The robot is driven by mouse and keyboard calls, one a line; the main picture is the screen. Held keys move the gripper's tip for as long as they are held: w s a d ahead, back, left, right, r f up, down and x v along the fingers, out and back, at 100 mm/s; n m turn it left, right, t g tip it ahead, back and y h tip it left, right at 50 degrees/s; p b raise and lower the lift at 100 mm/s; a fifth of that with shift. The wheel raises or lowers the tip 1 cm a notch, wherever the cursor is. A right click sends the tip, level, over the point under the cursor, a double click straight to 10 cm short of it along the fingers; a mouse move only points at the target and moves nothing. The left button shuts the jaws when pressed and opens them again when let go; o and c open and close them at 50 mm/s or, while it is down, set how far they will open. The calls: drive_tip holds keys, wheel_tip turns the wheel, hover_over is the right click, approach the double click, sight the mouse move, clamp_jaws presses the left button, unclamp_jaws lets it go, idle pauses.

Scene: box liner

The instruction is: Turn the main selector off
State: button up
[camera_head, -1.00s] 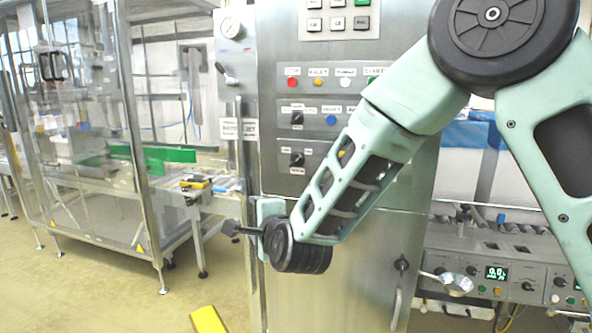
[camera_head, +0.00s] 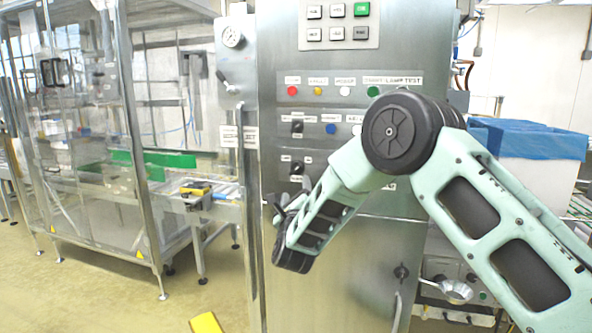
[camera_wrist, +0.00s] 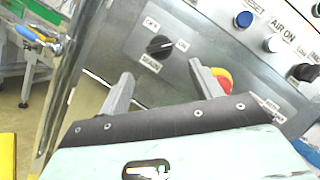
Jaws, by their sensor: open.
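A black rotary selector (camera_wrist: 160,47) is on the steel panel in the wrist view. Small labels sit at its upper left, right and below, and its handle slants toward the right label. I cannot read its setting surely. In the head view it is probably the lower black knob (camera_head: 297,167), just above my gripper (camera_head: 284,203). In the wrist view my gripper (camera_wrist: 160,82) is open and empty. Its two fingers stand apart below the selector, one to each side, and do not visibly touch it.
A red and yellow emergency stop (camera_wrist: 223,80) is close to the right finger. A blue button (camera_wrist: 244,19) and a white button (camera_wrist: 274,43) are in the row above. A metal door handle (camera_head: 400,290) is low on the cabinet. A glazed machine (camera_head: 130,130) stands at left.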

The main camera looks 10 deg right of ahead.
sight(296, 173)
drive_tip(key=p+x, duration=0.2)
drive_tip(key=x, duration=0.7)
drive_tip(key=shift+w, duration=0.2)
drive_tip(key=c, duration=1)
